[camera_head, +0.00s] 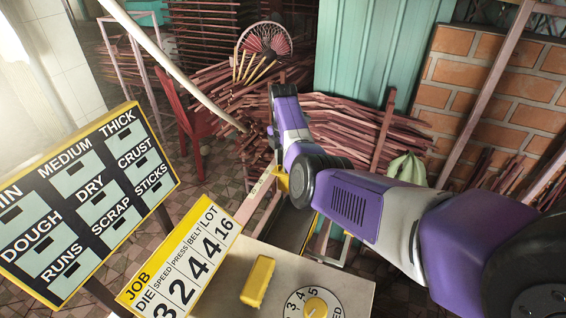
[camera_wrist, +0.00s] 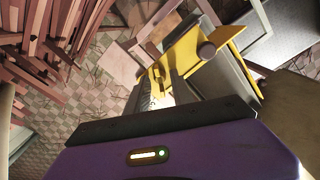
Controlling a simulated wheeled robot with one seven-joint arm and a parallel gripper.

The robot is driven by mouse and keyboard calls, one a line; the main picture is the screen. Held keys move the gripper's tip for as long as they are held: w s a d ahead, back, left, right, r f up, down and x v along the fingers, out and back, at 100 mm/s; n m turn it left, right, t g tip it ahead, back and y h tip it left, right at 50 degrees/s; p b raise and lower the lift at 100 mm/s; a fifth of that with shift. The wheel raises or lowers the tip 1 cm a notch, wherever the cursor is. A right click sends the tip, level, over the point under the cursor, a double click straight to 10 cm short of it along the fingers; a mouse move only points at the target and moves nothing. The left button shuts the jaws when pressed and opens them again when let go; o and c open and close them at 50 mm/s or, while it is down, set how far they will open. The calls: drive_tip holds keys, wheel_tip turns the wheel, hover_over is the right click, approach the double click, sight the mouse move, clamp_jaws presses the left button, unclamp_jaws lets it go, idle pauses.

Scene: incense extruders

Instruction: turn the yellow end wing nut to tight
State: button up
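In the wrist view a yellow part (camera_wrist: 186,58) with a flared plate and a round brownish knob sits on the end of a grey metal body. I cannot tell surely whether this is the end wing nut. In the head view a small yellow piece (camera_head: 282,182) shows at the machine's end beside my arm's elbow. The purple housing of my gripper, with a dark front edge, fills the bottom of the wrist view, apart from the yellow part.
A yellow-edged JOB board (camera_head: 185,262) and a larger sign (camera_head: 88,205) stand at the left. A panel with a dial (camera_head: 315,305) and a yellow block (camera_head: 258,281) is at the front. Incense stick bundles (camera_head: 350,125), a teal door (camera_head: 372,45) and a brick wall (camera_head: 500,85) stand behind.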

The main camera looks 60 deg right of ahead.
clamp_jaws()
